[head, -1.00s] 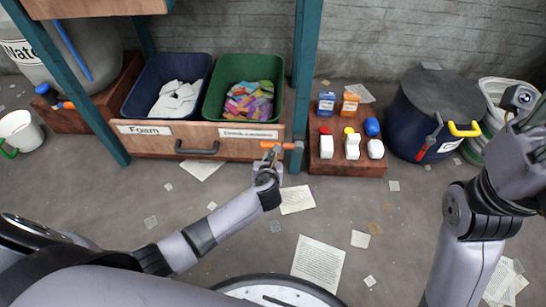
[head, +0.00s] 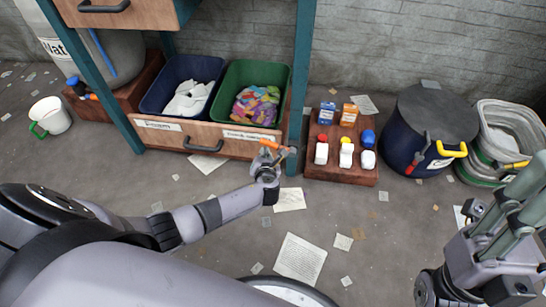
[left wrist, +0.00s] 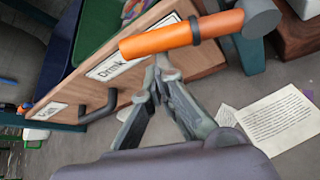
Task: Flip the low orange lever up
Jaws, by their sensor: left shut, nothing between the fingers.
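The low orange lever (head: 269,144) is at the right end of the wooden drawer front, by the teal post. In the left wrist view the orange grip (left wrist: 183,35) lies nearly level, with its grey end at the right. My left gripper (head: 268,163) is just below the lever. Its fingers (left wrist: 164,76) are shut and empty, with the tips close under the grip; I cannot tell whether they touch. My right gripper (head: 517,205) is at the right edge, away from the lever, and its opening is unclear.
A blue bin (head: 152,98) and a green bin (head: 222,100) stand in the drawer. A wooden block (head: 340,174) with several bottles and boxes is right of the post. A dark drum (head: 434,110) stands farther right. Papers lie on the floor.

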